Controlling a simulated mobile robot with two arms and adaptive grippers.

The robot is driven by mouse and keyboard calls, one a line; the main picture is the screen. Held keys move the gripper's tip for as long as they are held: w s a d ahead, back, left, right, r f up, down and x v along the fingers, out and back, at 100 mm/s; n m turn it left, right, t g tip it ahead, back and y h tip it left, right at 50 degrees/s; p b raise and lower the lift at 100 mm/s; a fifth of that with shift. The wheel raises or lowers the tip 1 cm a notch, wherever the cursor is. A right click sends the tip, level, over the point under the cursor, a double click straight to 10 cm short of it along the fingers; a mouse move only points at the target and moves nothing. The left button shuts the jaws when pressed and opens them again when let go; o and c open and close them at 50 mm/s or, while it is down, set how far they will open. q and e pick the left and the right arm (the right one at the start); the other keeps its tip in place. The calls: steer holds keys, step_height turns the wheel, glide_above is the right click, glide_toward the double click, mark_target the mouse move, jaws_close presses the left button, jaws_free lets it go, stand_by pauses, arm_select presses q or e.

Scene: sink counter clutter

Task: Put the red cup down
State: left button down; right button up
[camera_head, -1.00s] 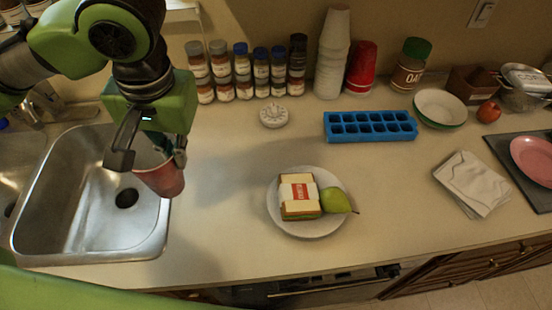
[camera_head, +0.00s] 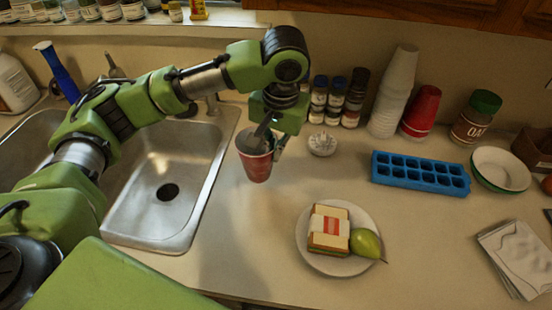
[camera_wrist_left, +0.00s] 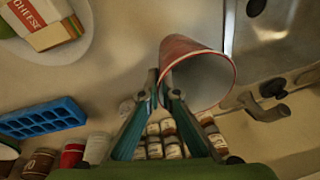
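The red cup (camera_head: 256,167) is roughly upright, with its open top facing up, just right of the sink in the head view. My left gripper (camera_head: 268,143) is shut on the cup's wall near its rim. In the left wrist view the left gripper's fingers (camera_wrist_left: 161,92) meet at the edge of the cup (camera_wrist_left: 178,52), and its pale inside shows. The cup appears to hang above the counter (camera_head: 235,235); its exact height is hard to tell. My right gripper is not in view.
The metal sink (camera_head: 150,225) lies left of the cup. A white plate (camera_head: 312,262) with a sandwich and a pear is to the right. Spice jars (camera_head: 336,100), stacked white cups (camera_head: 393,95), other red cups (camera_head: 421,112) and a blue ice tray (camera_head: 420,174) stand behind. Counter between sink and plate is clear.

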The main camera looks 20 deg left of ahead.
arm_select(q)
steer(key=f, duration=0.2)
steer(key=w+f+p, duration=0.1)
steer(key=f, duration=0.1)
steer(key=shift+f, duration=0.2)
steer(key=shift+f, duration=0.1)
steer(key=c, duration=2.3)
jaws_free()
steer(key=r, duration=0.4)
steer(key=s+d+r, duration=0.1)
steer(key=r, duration=0.7)
steer(key=shift+s+d, duration=0.25)
steer(key=shift+d, duration=0.1)
steer(key=shift+r, duration=0.1)
